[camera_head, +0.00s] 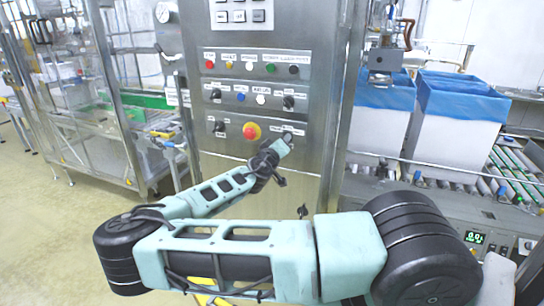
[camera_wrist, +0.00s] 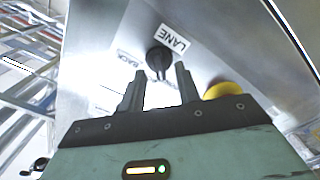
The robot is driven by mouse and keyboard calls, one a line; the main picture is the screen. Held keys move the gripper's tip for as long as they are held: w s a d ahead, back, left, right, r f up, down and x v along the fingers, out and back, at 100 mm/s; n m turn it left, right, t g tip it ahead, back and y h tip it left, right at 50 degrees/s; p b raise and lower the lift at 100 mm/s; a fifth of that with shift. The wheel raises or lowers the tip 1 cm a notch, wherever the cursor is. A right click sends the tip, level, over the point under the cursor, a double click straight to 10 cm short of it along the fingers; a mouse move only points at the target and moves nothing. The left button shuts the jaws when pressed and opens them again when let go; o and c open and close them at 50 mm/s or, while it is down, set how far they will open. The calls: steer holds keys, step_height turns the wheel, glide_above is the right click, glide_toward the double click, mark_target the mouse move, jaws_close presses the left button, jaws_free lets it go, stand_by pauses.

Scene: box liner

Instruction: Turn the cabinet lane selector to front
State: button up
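The lane selector (camera_wrist: 158,56) is a black knob with a protruding grip on the steel cabinet panel, below a white LANE label (camera_wrist: 173,38) in the wrist view. A BACK label (camera_wrist: 128,55) is to its left. My gripper (camera_wrist: 161,72) is open, with its two dark fingers on either side of the knob's grip. I cannot tell whether they touch it. In the head view my gripper (camera_head: 287,141) is at the lower right of the panel and hides the knob. The FRONT label cannot be made out.
A red emergency button on a yellow base (camera_head: 252,131) is just left of my gripper; its yellow part (camera_wrist: 222,91) is close to the right finger. Other knobs (camera_head: 289,102) and buttons (camera_head: 241,97) are above. Blue-lined white boxes (camera_head: 455,125) stand at right.

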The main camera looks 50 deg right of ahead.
steer(key=b+v, duration=0.6)
steer(key=v, duration=1)
steer(key=shift+a, duration=0.2)
steer(key=shift+s+f, duration=0.1)
